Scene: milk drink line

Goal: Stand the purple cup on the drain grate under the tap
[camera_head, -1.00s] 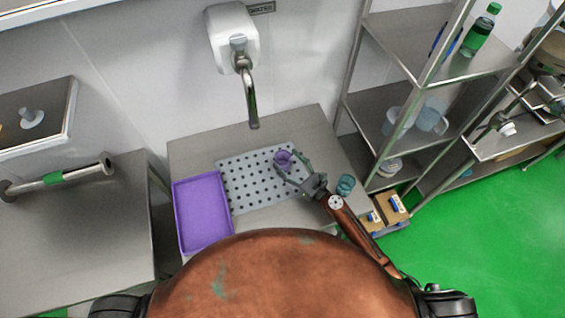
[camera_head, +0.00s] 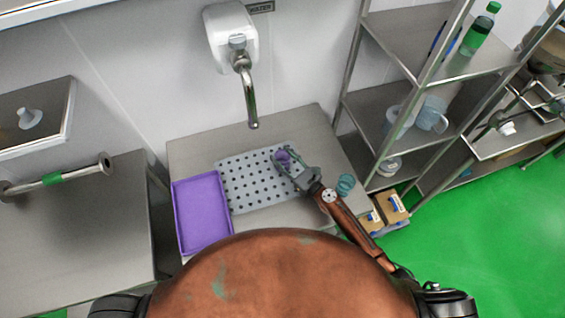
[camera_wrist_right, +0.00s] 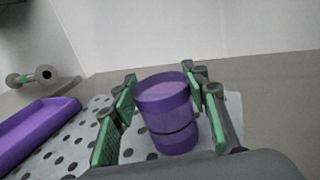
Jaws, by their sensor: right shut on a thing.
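The purple cup (camera_head: 283,157) is at the back right part of the perforated grey drain grate (camera_head: 240,190). In the right wrist view the cup (camera_wrist_right: 167,112) looks upright, between the green-padded fingers. My right gripper (camera_head: 285,166) is shut on the cup and partly hides it in the head view. I cannot tell whether the cup's base touches the grate. The tap (camera_head: 249,95) comes down from a white wall unit, and its spout end shows behind and left of the cup. My left gripper is not in view.
A purple tray (camera_head: 203,238) lies left of the grate; it also shows in the wrist view (camera_wrist_right: 35,130). A teal ribbed object (camera_head: 345,185) stands right of my gripper. A metal shelf rack (camera_head: 400,150) with jugs and a green bottle (camera_head: 478,35) rises on the right.

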